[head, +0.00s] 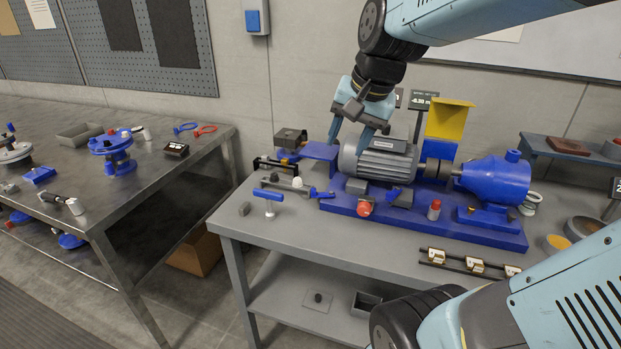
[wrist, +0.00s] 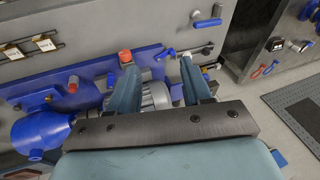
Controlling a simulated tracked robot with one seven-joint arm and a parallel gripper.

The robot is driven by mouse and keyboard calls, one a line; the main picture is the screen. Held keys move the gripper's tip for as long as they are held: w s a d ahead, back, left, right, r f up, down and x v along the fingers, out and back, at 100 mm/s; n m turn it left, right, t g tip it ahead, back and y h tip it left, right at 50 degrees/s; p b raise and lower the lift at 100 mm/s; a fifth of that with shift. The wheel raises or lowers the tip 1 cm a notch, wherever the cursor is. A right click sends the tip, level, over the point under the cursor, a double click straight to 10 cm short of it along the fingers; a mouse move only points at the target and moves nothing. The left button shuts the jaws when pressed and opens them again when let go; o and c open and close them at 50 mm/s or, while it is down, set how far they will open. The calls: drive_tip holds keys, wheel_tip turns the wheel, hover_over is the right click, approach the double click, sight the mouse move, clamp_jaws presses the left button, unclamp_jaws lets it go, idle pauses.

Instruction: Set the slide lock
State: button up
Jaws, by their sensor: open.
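I cannot tell for sure which part is the slide lock. A dark rail with several brass-and-white blocks (head: 470,262) lies at the bench's front right; it also shows in the wrist view (wrist: 30,46). A small dark slide-like fixture (head: 275,165) stands at the bench's back left. My gripper (head: 351,132) is open above the left part of the grey motor (head: 378,160), pointing down. In the wrist view my gripper (wrist: 157,72) has its fingers apart, with the motor behind and between them.
A red knob (head: 365,208) and a red-capped cylinder (head: 434,209) stand along the baseplate's front. A blue pump (head: 495,182) and raised yellow guard (head: 450,118) are at right. Another bench (head: 190,165) is farther left.

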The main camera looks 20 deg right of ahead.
drive_tip(key=w+d+f+m+g+y, duration=0.2)
drive_tip(key=w+f+m, duration=0.2)
drive_tip(key=w+m, duration=0.5)
drive_tip(key=m, duration=0.6)
approach(315, 190)
drive_tip(key=shift+g+y, duration=0.3)
drive_tip(key=shift+y, duration=0.1)
drive_tip(key=x, duration=0.8)
drive_tip(key=shift+w+d+f, duration=0.15)
drive_tip(key=shift+w+d, duration=0.1)
drive_tip(key=shift+w, duration=0.05)
drive_tip(key=shift+c, duration=0.3)
